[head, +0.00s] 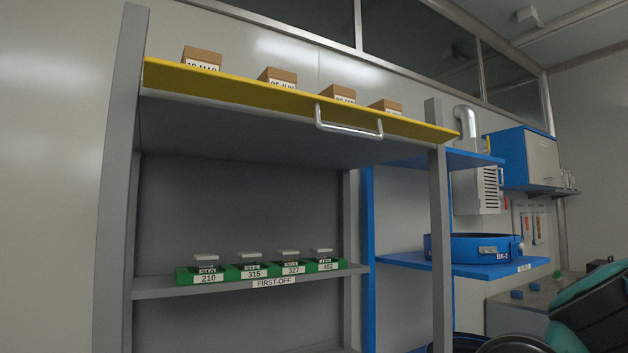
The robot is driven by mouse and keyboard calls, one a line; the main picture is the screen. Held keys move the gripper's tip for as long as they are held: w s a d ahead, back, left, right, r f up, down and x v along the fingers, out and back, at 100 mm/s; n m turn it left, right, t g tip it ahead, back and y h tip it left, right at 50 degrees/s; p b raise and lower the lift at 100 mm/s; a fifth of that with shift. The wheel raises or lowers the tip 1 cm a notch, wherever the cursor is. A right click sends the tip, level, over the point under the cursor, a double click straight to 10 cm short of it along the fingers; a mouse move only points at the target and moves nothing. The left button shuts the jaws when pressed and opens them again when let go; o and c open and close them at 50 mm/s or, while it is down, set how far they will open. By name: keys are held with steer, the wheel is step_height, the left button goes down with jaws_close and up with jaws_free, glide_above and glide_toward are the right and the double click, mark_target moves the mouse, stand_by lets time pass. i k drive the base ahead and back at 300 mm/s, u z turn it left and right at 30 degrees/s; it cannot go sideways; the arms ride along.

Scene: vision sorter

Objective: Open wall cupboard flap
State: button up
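A wall cupboard with a blue body (505,155) and a pale grey front (542,158) hangs on the wall at the right. Its front looks shut against the body; a small mark low on it is too small to read. Nearer, a yellow panel (270,98) with a silver bar handle (348,122) runs across the top of a grey rack. I cannot tell whether this panel is a flap or a shelf edge.
Brown labelled boxes (277,77) show above the yellow panel. Green bins (250,270) stand on the rack's shelf (160,288). A blue tray (470,247) sits on a blue shelf (488,268). Teal and black parts fill the lower right corner. A grey post (441,240) stands between rack and cupboard.

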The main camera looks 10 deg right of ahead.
mark_target(542, 152)
steer(key=z, duration=1.7)
steer(key=i, duration=0.4)
steer(key=z, duration=0.6)
steer(key=i, duration=3.95)
steer(key=u, duration=0.7)
